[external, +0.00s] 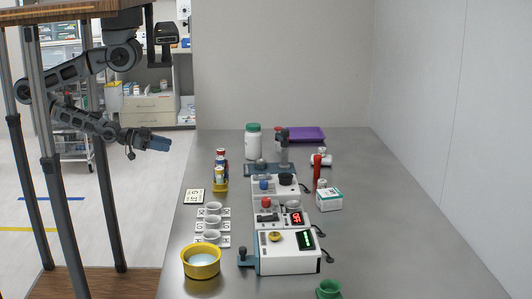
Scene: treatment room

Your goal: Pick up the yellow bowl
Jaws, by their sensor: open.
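The yellow bowl (201,272) stands upright on the grey metal table at its front left, with something pale and bluish inside it. My gripper (165,143) is open, in the air left of the table's far part. It is well above and behind the bowl, clear of it and touching nothing. The fingers are small in this view, and I see nothing between them.
White cups (212,224) on cards stand just behind the bowl. White devices (288,254) line the table's middle. A green bowl (328,290) is at the front; a white jar (253,143) and purple tray (306,134) are at the back. The table's right side is clear.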

